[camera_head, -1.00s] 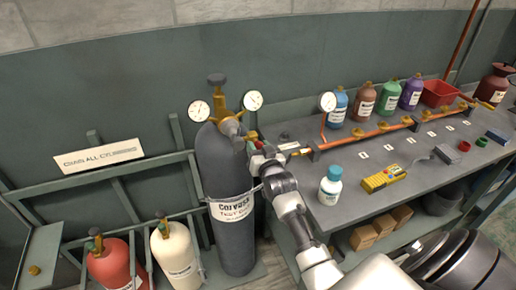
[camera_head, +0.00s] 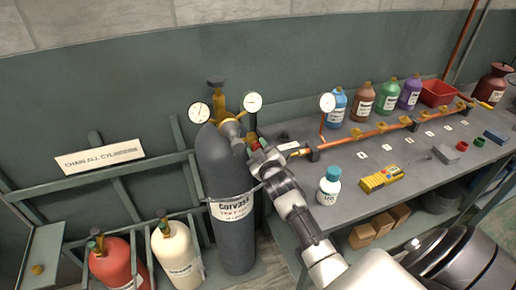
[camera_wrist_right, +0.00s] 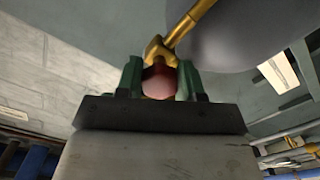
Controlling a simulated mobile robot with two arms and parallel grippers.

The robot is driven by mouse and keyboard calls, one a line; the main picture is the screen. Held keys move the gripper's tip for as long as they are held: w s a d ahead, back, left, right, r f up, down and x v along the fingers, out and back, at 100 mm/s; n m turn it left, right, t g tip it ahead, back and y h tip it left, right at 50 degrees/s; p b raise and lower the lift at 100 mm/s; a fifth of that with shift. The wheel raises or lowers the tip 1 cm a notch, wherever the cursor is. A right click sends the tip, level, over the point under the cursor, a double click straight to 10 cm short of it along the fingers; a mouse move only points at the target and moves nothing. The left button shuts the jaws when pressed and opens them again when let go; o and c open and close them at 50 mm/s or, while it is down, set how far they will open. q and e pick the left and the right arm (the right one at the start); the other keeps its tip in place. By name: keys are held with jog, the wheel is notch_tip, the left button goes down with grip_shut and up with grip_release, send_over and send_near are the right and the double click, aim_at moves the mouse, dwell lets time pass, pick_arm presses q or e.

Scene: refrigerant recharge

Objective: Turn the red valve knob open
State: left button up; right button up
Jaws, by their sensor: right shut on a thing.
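The red valve knob (camera_wrist_right: 158,82) sits between the green fingers of my right gripper (camera_wrist_right: 159,80) in the right wrist view, and the gripper is shut on it. A brass stem joins the knob to the fitting above. In the head view my right gripper (camera_head: 256,146) is at the valve on the right side of the tall grey cylinder (camera_head: 221,165); only a small bit of red (camera_head: 252,136) shows there, the rest hidden by the gripper. My left gripper is not in view.
Round gauges (camera_head: 199,112) flank the cylinder's top. The bench (camera_head: 345,205) at right holds a white bottle (camera_head: 329,186), a yellow meter (camera_head: 381,179), a copper manifold (camera_head: 385,133) and several coloured bottles. Red (camera_head: 112,264) and cream (camera_head: 177,256) cylinders stand at lower left.

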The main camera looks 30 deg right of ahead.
jog(key=n, duration=0.5)
jog(key=shift+n, duration=0.4)
jog(key=n, duration=0.5)
jog(key=shift+d+r, duration=0.1)
jog(key=n, duration=0.4)
jog(key=shift+r+n, duration=0.1)
jog(key=shift+n, duration=2.5)
jog(key=o, duration=0.9)
